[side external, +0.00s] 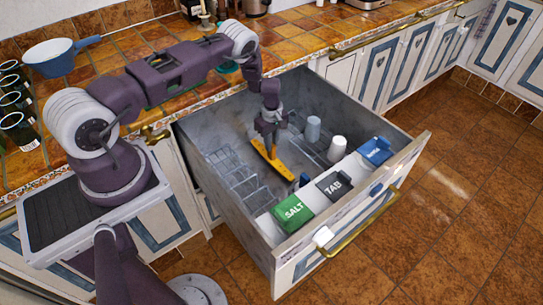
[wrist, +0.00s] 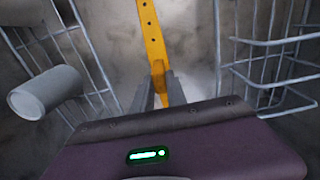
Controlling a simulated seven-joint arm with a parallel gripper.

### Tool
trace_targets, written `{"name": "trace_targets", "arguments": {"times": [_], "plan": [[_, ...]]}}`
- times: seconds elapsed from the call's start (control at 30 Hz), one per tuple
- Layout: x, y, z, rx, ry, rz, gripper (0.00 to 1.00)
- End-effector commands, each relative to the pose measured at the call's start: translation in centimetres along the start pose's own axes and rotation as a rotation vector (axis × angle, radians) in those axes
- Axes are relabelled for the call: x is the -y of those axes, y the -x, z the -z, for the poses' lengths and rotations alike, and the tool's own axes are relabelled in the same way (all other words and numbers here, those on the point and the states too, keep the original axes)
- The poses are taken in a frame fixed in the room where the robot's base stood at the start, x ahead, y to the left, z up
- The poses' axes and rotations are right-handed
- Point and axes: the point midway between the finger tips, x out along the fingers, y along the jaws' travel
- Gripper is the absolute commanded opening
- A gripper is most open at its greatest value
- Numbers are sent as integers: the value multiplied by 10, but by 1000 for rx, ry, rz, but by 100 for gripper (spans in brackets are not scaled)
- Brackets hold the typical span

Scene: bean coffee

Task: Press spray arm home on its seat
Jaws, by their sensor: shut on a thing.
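The spray arm (side external: 272,158) is a long yellow-orange bar with a row of dark holes. It is inside the open drawer-like tub, near the middle. It also shows in the wrist view (wrist: 151,35), running away from my fingers toward the top edge. My gripper (side external: 269,140) points down into the tub and is shut on the spray arm; in the wrist view its fingers (wrist: 160,88) close on the bar's near part. The seat is not visible in either view, and I cannot tell whether the bar touches it.
Wire racks (side external: 243,178) stand on both sides of the bar. A grey cup (side external: 312,128) and a white cup (side external: 337,149) stand to the right. Green SALT (side external: 292,214), dark TAB (side external: 334,185) and blue (side external: 375,151) lids line the front edge. The tub walls (side external: 213,172) surround the gripper.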

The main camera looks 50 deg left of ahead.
Motion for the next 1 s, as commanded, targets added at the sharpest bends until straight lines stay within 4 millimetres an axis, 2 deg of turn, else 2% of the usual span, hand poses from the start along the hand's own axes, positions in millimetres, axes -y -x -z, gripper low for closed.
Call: {"name": "trace_targets", "arguments": {"times": [0.4, 0.43, 0.53, 0.77, 0.9, 1.0], "plan": [[0, 0, 0, 0, 0, 0, 0], [0, 0, 0, 0, 0, 0, 21], [0, 0, 0, 0, 0, 0, 41], [0, 0, 0, 0, 0, 0, 43], [0, 0, 0, 0, 0, 0, 65], [0, 0, 0, 0, 0, 0, 65]]}}
